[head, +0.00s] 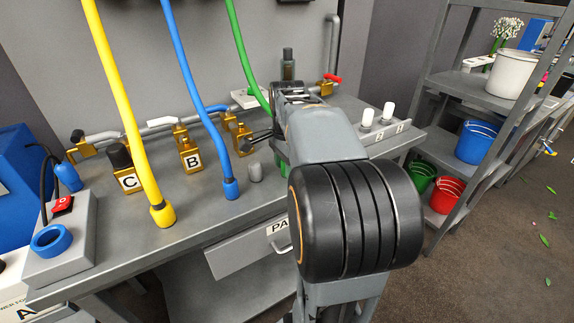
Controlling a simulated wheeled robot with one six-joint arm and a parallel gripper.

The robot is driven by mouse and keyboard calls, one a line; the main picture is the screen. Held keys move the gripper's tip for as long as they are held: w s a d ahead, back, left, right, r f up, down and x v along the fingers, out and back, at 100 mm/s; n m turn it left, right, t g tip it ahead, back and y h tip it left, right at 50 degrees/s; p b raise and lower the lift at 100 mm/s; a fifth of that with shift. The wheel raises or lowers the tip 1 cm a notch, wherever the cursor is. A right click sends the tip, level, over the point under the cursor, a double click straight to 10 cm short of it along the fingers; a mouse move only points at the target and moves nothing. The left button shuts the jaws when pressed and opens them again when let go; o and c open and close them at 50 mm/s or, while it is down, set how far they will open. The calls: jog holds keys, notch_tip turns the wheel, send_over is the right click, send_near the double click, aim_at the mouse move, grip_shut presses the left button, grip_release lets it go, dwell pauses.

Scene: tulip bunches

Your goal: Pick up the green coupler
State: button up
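The green hose (242,48) hangs from above and passes behind my arm. A small green piece, which looks like the green coupler (284,168) at its lower end, shows just left of my forearm; the rest is hidden. My gripper (261,135) is mostly hidden by my arm. Dark finger-like parts point left above the bench, near the hose and higher in the picture than the green piece. Whether they are apart or touch anything is unclear.
The yellow (162,214) and blue (231,188) couplers hang left over the grey bench (195,222). White-capped posts (367,118) are right of my arm. A shelf with buckets (477,142) stands farther right.

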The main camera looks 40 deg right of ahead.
jog(key=c, duration=0.6)
jog(key=shift+r, duration=0.1)
